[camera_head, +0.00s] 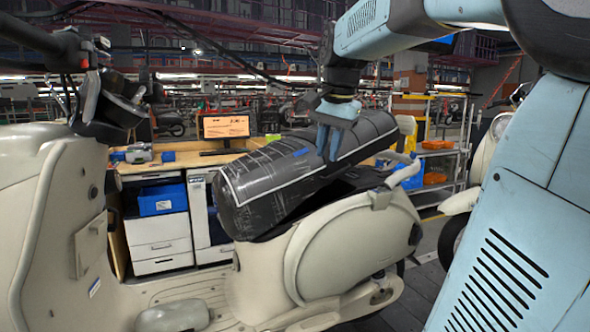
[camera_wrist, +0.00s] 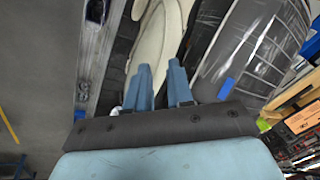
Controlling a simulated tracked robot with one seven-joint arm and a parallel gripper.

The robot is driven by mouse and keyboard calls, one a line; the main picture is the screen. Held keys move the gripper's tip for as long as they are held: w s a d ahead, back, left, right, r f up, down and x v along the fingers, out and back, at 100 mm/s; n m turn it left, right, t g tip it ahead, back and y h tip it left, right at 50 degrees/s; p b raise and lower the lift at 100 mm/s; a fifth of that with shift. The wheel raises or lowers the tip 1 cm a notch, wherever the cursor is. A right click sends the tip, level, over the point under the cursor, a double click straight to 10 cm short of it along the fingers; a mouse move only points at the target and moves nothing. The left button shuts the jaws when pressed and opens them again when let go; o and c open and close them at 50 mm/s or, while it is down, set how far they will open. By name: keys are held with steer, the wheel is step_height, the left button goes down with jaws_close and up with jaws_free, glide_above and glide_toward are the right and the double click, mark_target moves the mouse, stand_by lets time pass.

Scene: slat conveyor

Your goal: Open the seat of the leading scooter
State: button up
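The leading scooter (camera_head: 350,245) is cream and stands in front of me. Its black seat (camera_head: 270,185), wrapped in clear film, is tilted up. Its right end is raised, with a dark gap beneath, and its left end is low on the body. My gripper (camera_head: 329,150) points down at the seat's near side, towards the raised end. In the wrist view the blue fingers (camera_wrist: 160,68) are a little apart with nothing clearly between them. The seat (camera_wrist: 250,45) is right of them and the cream body (camera_wrist: 158,35) lies beyond. Whether a finger touches the seat is unclear.
The scooter's handlebar (camera_head: 110,100) and front shield stand at the left. Another cream scooter (camera_head: 480,165) is at the right, partly behind my arm. A workbench with drawers (camera_head: 160,240) and a monitor (camera_head: 226,126) stands behind. Shelves with bins (camera_head: 436,178) are at the back right.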

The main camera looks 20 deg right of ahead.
mark_target(337, 172)
steer(key=w+d+r+m+g, duration=0.2)
steer(key=w+d+r+m, duration=0.3)
steer(key=w+d+m, duration=0.3)
steer(key=shift+n, duration=0.7)
steer(key=w+f, duration=0.1)
steer(key=f, duration=0.3)
steer(key=w+f, duration=0.1)
steer(key=f, duration=0.4)
steer(key=d+f, duration=0.1)
steer(key=f, duration=0.3)
steer(key=shift+w+f, duration=0.3)
steer(key=shift+w, duration=0.1)
jaws_close()
steer(key=shift+a+r+t, duration=0.1)
steer(key=shift+t, duration=0.2)
steer(key=shift+r, duration=0.15)
